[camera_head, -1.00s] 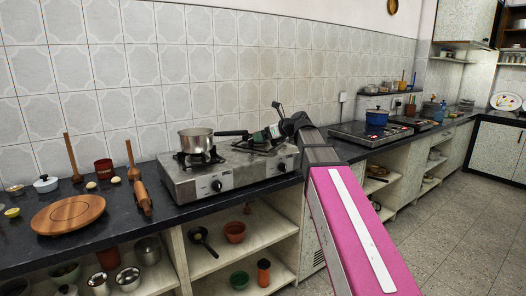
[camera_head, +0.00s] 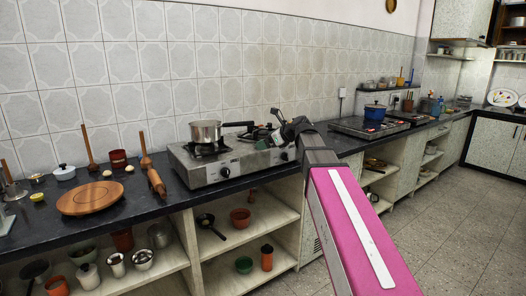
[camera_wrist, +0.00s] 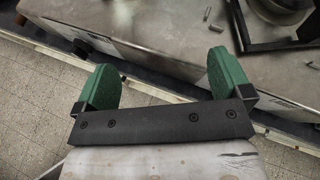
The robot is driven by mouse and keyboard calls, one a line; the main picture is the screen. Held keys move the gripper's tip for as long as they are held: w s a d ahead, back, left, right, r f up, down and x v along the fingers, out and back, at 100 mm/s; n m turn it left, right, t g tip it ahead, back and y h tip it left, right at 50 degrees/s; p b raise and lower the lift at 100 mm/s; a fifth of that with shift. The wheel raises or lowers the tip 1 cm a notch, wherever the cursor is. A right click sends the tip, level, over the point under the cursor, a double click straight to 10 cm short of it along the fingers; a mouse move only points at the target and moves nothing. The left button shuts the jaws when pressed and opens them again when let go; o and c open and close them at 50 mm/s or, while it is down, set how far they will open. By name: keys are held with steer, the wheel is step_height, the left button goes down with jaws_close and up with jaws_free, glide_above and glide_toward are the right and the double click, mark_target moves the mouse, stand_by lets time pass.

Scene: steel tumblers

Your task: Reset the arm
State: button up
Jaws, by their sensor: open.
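My gripper (camera_head: 277,124) is at the right end of the steel two-burner stove (camera_head: 222,170) in the head view, small and partly hidden by my own arm. In the wrist view its two green fingers stand wide apart, and my gripper (camera_wrist: 163,68) is open with nothing between them. The stove's steel edge (camera_wrist: 130,32) and part of a dark burner support (camera_wrist: 262,42) lie beyond the fingers. Tiled floor shows at the left of that view.
A steel saucepan (camera_head: 205,131) sits on the stove's left burner. A round wooden board (camera_head: 90,199) and a rolling pin (camera_head: 156,183) lie on the counter. Steel tumblers (camera_head: 116,265) stand on the shelf below. A blue pot (camera_head: 375,112) is further right. The floor (camera_head: 455,200) is clear.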

steer(key=s+d+f+n+g+h, duration=0.2)
steer(key=s+d+f+n, duration=0.3)
steer(key=f, duration=0.8)
steer(key=s+d+f+n+g+h, duration=0.2)
steer(key=s+d+f+n+h, duration=0.2)
steer(key=s+f+n, duration=0.6)
steer(key=s+d+f+n+g+h, duration=0.2)
steer(key=s+d+f+n+h, duration=0.2)
steer(key=f, duration=1.3)
steer(key=s+d+n, duration=0.3)
steer(key=s+d, duration=0.1)
steer(key=shift+s+n+g, duration=0.3)
steer(key=shift+n+g, duration=0.1)
